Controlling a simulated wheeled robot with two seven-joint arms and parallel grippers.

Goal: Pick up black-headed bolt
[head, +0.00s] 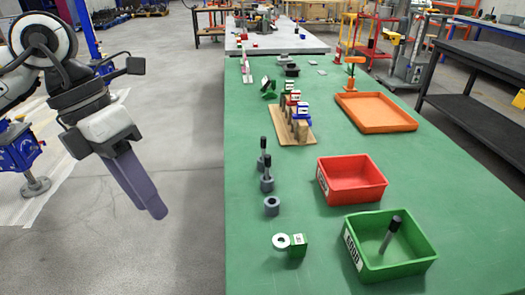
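Two black-headed bolts stand upright in grey round bases on the green table, the farther one (263,144) just behind the nearer one (267,162). A third black-headed bolt (391,230) leans inside the green bin (365,273) at the front right. A grey round base with an open top (271,206) stands in front of the upright pair with no bolt in it. My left gripper (156,212) hangs over the floor left of the table, apart from all bolts. Its fingers are seen edge-on and nothing shows between them. My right gripper is out of view.
A red bin (351,200) stands behind the green bin, and an orange tray (376,126) farther back. A small green block with a white disc (289,244) lies at the front. A wooden stand with coloured blocks (293,134) is mid-table. The table's left edge is clear near the bolts.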

